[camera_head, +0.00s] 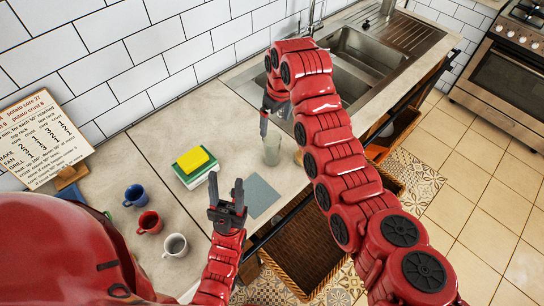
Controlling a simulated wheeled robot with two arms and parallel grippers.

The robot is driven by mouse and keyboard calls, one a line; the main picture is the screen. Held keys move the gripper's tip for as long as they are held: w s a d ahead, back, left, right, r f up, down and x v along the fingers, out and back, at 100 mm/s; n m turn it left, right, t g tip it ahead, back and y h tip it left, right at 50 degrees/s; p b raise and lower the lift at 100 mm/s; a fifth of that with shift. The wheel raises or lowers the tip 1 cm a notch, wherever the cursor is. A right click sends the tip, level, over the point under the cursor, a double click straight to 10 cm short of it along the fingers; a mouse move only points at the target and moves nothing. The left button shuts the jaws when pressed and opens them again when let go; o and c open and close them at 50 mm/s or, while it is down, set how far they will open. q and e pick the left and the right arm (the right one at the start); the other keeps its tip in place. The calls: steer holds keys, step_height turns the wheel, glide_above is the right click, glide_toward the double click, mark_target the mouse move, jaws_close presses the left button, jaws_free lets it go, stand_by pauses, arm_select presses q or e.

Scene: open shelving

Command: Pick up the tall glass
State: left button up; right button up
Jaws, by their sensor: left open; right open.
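A tall clear glass (272,152) stands on the counter near its front edge, in the middle of the head view. My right gripper (272,122) is just above and behind it in the picture, open and pointing down, partly hidden by my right arm. I cannot tell whether it touches the glass. My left gripper (226,185) is open and empty, lower and to the left of the glass, over the counter beside a grey flat square (262,195).
A blue mug (134,196), a red mug (149,222) and a white mug (175,245) stand at left. A yellow sponge (193,160) lies on a green-and-white stack. A sink (362,48) is at the back right. A wicker basket (308,243) is below the counter edge.

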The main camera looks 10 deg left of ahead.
glide_toward(272, 141)
steer(key=shift+s+f+p, duration=0.3)
steer(key=shift+s+f, duration=0.55)
steer(key=shift+s, duration=0.25)
steer(key=f, duration=0.3)
steer(key=f+b, duration=0.1)
steer(key=f, duration=0.1)
steer(key=shift+w+a, duration=0.25)
steer(key=shift+a, duration=0.05)
jaws_close()
